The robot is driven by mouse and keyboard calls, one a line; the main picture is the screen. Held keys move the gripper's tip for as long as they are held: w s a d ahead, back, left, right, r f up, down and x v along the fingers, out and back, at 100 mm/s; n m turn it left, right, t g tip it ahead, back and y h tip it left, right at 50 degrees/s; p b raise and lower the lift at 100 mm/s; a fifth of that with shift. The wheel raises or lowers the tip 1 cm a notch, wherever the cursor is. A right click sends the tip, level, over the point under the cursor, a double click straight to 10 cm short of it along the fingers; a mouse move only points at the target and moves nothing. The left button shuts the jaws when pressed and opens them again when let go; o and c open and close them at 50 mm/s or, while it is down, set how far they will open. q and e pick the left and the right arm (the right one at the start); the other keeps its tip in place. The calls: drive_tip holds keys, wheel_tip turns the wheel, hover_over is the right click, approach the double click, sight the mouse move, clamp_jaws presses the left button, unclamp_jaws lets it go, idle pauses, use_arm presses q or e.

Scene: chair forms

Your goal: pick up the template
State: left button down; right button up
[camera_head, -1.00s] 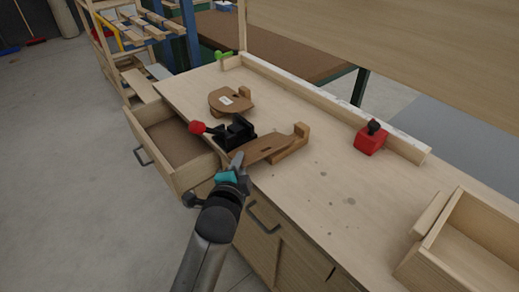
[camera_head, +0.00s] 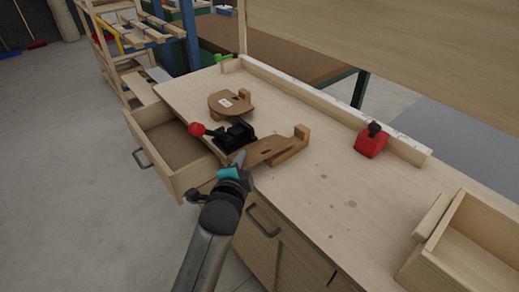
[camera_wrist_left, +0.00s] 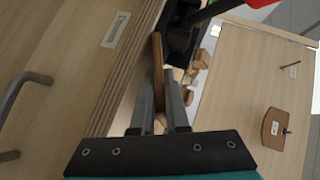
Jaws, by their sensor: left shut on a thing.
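The template, a thin brown board (camera_head: 264,150), lies by the front edge of the bench, beside the black clamp and against a wooden block. My left gripper (camera_head: 240,159) is at its near end. In the left wrist view, the two grey fingers (camera_wrist_left: 160,112) are shut on the thin board (camera_wrist_left: 157,72), seen edge-on between them. I cannot tell whether the board touches the bench. A second brown board, rounded and with a white label (camera_head: 226,102), lies farther back; a labelled brown board also shows in the left wrist view (camera_wrist_left: 273,128). My right gripper is not in view.
A black clamp with a red knob (camera_head: 236,133) stands close to my left gripper. An open drawer (camera_head: 170,138) juts out at the left. A red block (camera_head: 371,139) sits by the back rail, and a wooden box (camera_head: 470,240) at the right. The bench middle is clear.

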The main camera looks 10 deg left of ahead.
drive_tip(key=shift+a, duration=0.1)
